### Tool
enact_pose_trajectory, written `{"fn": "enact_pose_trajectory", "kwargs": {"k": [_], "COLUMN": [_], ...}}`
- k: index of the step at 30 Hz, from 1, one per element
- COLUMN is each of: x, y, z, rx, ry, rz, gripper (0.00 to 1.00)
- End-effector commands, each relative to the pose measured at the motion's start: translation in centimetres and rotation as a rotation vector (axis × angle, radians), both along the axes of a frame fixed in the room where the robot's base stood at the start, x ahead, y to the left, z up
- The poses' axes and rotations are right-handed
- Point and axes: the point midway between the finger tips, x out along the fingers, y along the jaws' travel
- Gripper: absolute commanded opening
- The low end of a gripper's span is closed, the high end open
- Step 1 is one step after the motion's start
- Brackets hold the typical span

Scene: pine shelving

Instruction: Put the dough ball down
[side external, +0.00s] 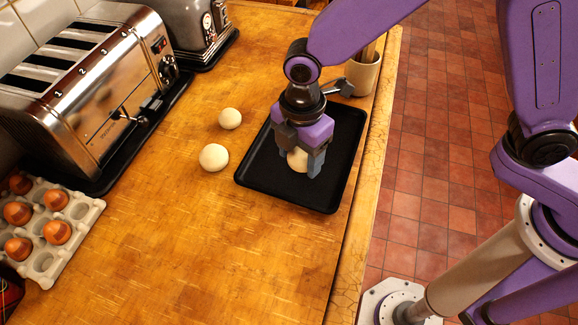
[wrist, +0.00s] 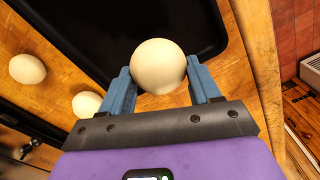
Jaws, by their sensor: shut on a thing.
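A pale round dough ball (wrist: 159,66) sits between the two blue fingers of my gripper (wrist: 162,88) in the wrist view. My gripper (side external: 301,166) is shut on it, pointing down over the black tray (side external: 258,180). In the side view the dough ball (side external: 297,159) is partly hidden by the fingers. It is at or just above the tray's surface; I cannot tell if it touches. Two more dough balls lie on the wooden counter left of the tray, a nearer one (side external: 213,157) and a farther one (side external: 230,118).
A steel toaster (side external: 95,90) stands at the left, with another steel appliance (side external: 195,25) behind. An egg carton (side external: 75,225) with several brown eggs is at the lower left. A utensil pot (side external: 363,73) stands behind the tray. The counter's edge runs close along the tray's right.

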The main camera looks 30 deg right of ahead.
Motion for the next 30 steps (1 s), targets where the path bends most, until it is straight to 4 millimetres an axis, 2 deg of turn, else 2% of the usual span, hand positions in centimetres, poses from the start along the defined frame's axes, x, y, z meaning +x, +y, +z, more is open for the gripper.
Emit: {"fn": "enact_pose_trajectory", "kwargs": {"k": [3,11,18,30], "x": [0.7,1.5,1.5,1.5], "y": [0.7,1.5,1.5,1.5], "z": [-1.3,-2.6,-5.4,-5.8], "rx": [0.0,0.0,0.0,0.0], "ry": [0.001,0.0,0.0,0.0], "rz": [0.0,0.0,0.0,0.0], "gripper": [0.5,0.5,0.5,0.5]}}
